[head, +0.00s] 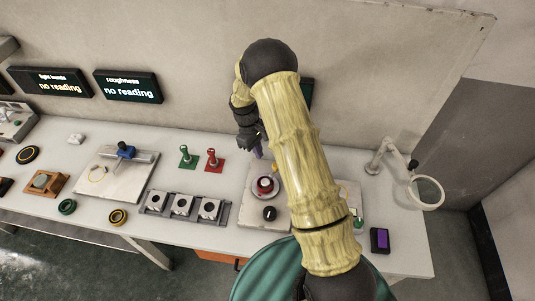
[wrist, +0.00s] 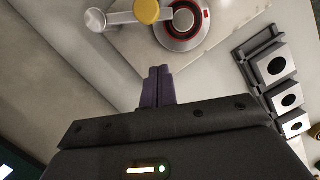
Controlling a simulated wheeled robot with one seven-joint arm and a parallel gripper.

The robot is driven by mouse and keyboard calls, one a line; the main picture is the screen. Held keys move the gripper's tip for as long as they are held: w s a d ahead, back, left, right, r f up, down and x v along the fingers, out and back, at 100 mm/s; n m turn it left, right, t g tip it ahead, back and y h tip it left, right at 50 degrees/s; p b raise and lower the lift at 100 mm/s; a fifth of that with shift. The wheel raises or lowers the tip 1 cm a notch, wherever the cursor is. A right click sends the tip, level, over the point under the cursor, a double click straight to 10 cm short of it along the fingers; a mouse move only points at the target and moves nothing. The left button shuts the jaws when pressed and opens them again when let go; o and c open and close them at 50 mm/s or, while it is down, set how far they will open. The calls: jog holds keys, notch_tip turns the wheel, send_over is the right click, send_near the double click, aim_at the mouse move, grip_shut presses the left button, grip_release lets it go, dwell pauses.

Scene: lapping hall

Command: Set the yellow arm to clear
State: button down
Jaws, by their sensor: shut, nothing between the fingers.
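The yellow arm shows in the wrist view as a pale bar with a yellow round end (wrist: 147,11), at the top edge. The yellow end is beside a round metal station with a red ring (wrist: 181,20). In the head view the station (head: 265,186) sits on a pale plate, partly behind my arm. My gripper (head: 258,153) points down over the back of that plate. In the wrist view its purple fingers (wrist: 157,84) are together, with nothing between them, apart in the picture from the yellow end. Any clear mark cannot be made out.
A black knob (head: 269,213) is at the plate's front. A rack of square blocks (head: 184,206) stands to the left. Green (head: 187,158) and red (head: 212,160) handled pieces stand behind it. A ring lamp (head: 426,192) is at right. The wall is close behind my gripper.

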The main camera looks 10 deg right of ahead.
jog(key=s+d+p, duration=0.1)
jog(key=s+d, duration=0.1)
jog(key=s, duration=0.1)
jog(key=shift+s+d+f+p, duration=0.1)
jog(key=shift+d+f+p, duration=0.05)
jog(key=shift+d+p, duration=0.25)
jog(key=shift+s, duration=0.1)
